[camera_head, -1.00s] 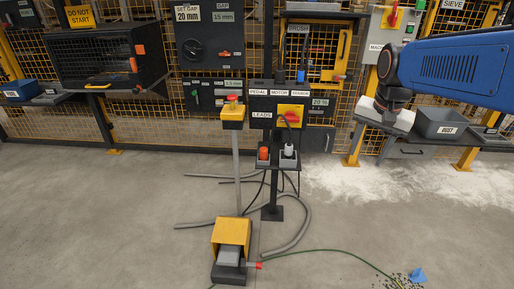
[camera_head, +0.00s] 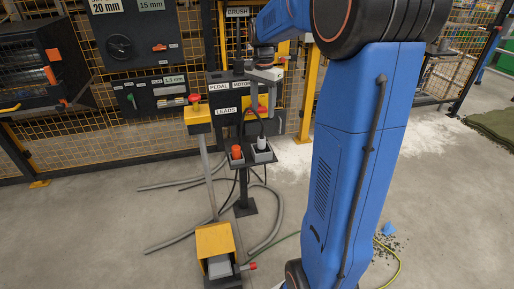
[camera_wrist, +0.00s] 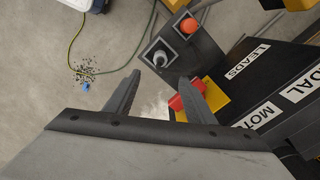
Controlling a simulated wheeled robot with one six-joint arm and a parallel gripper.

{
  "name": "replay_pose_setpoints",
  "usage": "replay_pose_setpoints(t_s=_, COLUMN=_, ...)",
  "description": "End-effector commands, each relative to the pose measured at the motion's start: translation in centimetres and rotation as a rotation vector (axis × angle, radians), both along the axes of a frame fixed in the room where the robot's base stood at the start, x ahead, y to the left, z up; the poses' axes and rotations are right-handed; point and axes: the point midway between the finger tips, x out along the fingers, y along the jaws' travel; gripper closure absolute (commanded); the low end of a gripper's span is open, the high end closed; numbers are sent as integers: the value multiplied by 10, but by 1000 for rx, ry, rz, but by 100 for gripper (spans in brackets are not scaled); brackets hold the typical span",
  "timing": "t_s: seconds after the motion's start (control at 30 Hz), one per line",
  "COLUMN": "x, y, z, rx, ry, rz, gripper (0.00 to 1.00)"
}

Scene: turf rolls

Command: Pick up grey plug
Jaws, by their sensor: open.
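The grey plug (camera_head: 261,143) stands upright in a grey holder on the small shelf below the LEADS label. In the wrist view the grey plug (camera_wrist: 160,58) shows from above, just beyond the gap between my fingertips. My gripper (camera_head: 263,106) is above the shelf, near the plug. In the wrist view my gripper (camera_wrist: 160,80) is open, with nothing between its two fingers. An orange plug (camera_head: 237,152) sits in the neighbouring holder to the left; it also shows in the wrist view (camera_wrist: 189,25).
The control panel with a yellow switch plate (camera_head: 256,105) is close behind the shelf. A yellow pedal housing (camera_head: 215,243) and grey hoses (camera_head: 170,242) lie on the floor.

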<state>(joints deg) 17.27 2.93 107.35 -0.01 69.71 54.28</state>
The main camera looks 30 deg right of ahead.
Motion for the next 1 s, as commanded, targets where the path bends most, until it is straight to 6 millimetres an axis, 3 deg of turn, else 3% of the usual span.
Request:
replay_pose_setpoints(t_s=0.4, x=-1, y=1, z=-73, rx=1, ry=3, rz=2, gripper=50)
replay_pose_setpoints(t_s=0.77, x=0, y=2, z=-99, rx=0, ry=2, rz=2, gripper=50)
replay_pose_setpoints(t_s=1.0, x=0, y=4, z=-131, rx=0, ry=2, rz=2, gripper=50)
